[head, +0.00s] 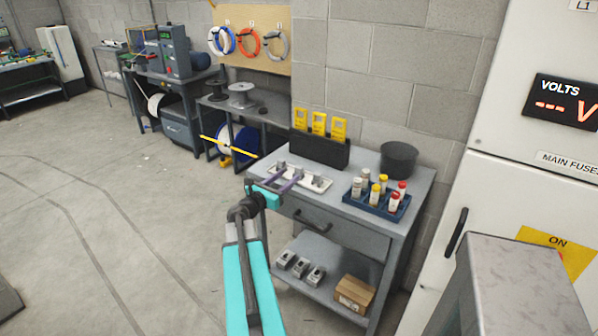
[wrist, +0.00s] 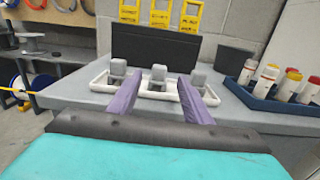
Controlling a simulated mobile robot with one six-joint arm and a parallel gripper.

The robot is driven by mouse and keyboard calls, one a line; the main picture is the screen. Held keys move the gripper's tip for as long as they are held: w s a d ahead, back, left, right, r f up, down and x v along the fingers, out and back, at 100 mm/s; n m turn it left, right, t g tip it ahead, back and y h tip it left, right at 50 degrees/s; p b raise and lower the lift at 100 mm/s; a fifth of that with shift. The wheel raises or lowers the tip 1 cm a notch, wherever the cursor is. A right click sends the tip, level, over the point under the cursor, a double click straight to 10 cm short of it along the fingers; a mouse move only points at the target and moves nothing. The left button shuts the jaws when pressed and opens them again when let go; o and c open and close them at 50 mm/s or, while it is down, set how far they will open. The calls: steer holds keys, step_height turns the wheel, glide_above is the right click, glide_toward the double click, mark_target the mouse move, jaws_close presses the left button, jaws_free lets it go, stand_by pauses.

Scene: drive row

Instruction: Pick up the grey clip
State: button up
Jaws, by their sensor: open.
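Three small grey clips stand in a row in a shallow white tray (head: 325,186) on top of the grey bench. In the wrist view they show as a left clip (wrist: 118,68), a middle clip (wrist: 158,73) and a right clip (wrist: 198,77). My gripper (wrist: 160,90) is open, with its two purple fingers apart and nothing held. The fingers reach over the tray's near side, and the middle clip shows between and beyond the tips. The head view shows my gripper (head: 291,175) at the tray; the clips are small and partly hidden there.
A black holder (head: 320,152) with yellow tags stands behind the tray. A blue rack (head: 376,204) of capped bottles is to its right, with a dark bin (head: 398,160) behind. The lower shelf holds grey parts and a cardboard box (head: 354,293). A white cabinet stands at right.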

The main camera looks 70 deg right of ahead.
mark_target(297, 169)
steer(key=shift+x, duration=0.9)
steer(key=shift+d, duration=0.15)
steer(key=shift+p+x, duration=1.2)
steer(key=shift+x, duration=1.25)
steer(key=shift+f, duration=0.1)
steer(key=shift+c, duration=0.2)
steer(key=c, duration=1.1)
